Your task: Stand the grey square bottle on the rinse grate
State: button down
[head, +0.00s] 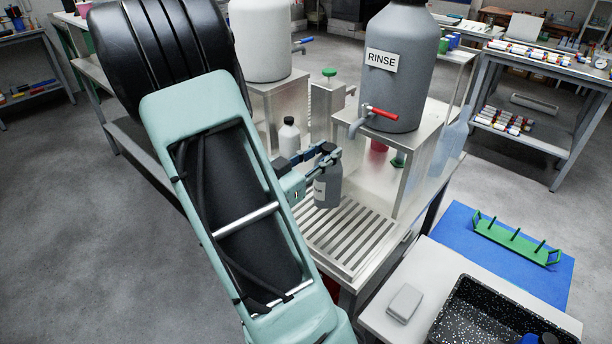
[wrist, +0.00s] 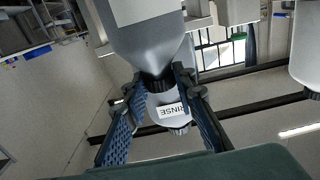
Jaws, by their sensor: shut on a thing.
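The grey square bottle (head: 327,190) is upright at the far left end of the slatted metal rinse grate (head: 378,241). I cannot tell whether its base touches the slats or hangs just above them. My gripper (head: 327,156) is shut on the bottle's neck, just under its dark top. In the wrist view, the bottle body (wrist: 150,42) shows large and upside down, and the fingers of my gripper (wrist: 158,84) close on its black neck from both sides.
A big grey RINSE tank (head: 403,65) with a red-handled tap (head: 380,113) stands on a metal stand behind the grate. A green rack (head: 516,241) and a speckled black tray (head: 480,315) are at right. The grate's near part is clear.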

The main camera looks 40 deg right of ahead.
jog(key=w+f+b, duration=0.1)
jog(key=w+f, duration=0.5)
jog(key=f, duration=0.3)
jog(key=shift+f+b, duration=0.2)
jog(key=shift+b, duration=0.15)
jog(key=shift+a, duration=0.1)
jog(key=shift+f, duration=0.2)
jog(key=c, duration=1.6)
grip_release()
